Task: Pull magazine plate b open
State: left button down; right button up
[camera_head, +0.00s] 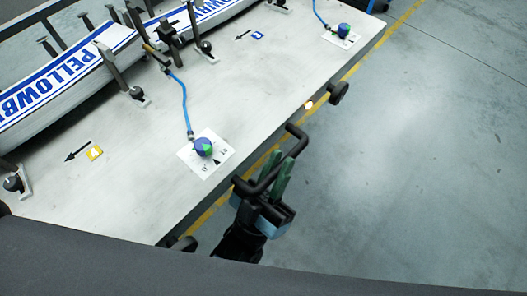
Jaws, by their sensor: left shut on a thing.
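The light grey metal plate (120,190) runs diagonally across the left and middle of the head view. No letter b is readable on it, so I cannot tell for sure that it is magazine plate b. A bent black handle (298,133) sticks out from its near right edge, over the floor. My left gripper (280,160), with green fingers, is at this handle, its fingers shut on the bar. Part of the handle is hidden by the fingers. My right gripper is not in view.
A blue-green knob (203,147) on a white dial card has a blue hose; another knob (344,30) sits farther up. Label stacks (70,82) reading PELLOWB lie between black posts. A black round knob (339,92) juts from the edge. The grey floor (430,170) at right is clear.

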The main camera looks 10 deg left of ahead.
pick_arm(q)
jog(key=shift+s+d+f, duration=0.1)
jog(key=shift+s+d, duration=0.05)
jog(key=c, duration=1.4)
grip_release()
jog(key=v, duration=0.7)
jog(key=shift+s+f+b, duration=0.2)
jog(key=shift+f+b, duration=0.05)
jog(key=shift+b, duration=0.1)
